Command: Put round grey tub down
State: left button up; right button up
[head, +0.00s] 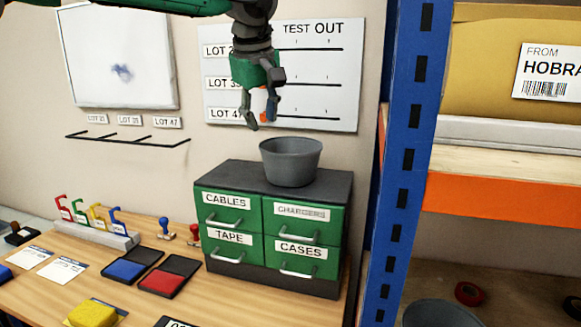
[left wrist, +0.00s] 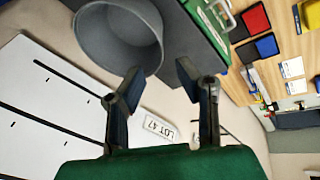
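The round grey tub (head: 291,165) stands upright on the dark top of the green drawer cabinet (head: 232,176). My left gripper (head: 261,121) hangs above the tub and slightly to its left, apart from it. In the left wrist view the gripper (left wrist: 158,71) has its two fingers spread with nothing between them. The tub (left wrist: 117,35) shows there just beyond the fingertips, its open mouth facing the camera. My right gripper is in neither view.
A blue post (head: 400,160) and an orange-edged shelf (head: 500,195) stand on the right. A second round grey container (head: 440,313) is partly visible low there. Ink pads (head: 132,266), stamps (head: 165,230) and cards (head: 62,270) lie on the wooden bench left of the cabinet.

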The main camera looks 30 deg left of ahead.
aim_at(264, 156)
pick_arm(q)
jog(key=w+a+f+m, duration=0.1)
jog(key=f, duration=0.1)
jog(key=w+f+m, duration=0.1)
jog(key=f+m, duration=0.1)
jog(key=f, duration=0.1)
jog(key=w+a+f+m, duration=0.1)
jog(key=f, duration=0.2)
jog(key=shift+a+f+m+t, duration=0.15)
jog(key=shift+a+m+t, duration=0.15)
jog(key=shift+t, duration=0.1)
jog(key=x, duration=0.4)
jog(key=shift+w+f, duration=0.15)
jog(key=shift+w, duration=0.25)
jog(key=shift+s, duration=0.15)
grip_shut()
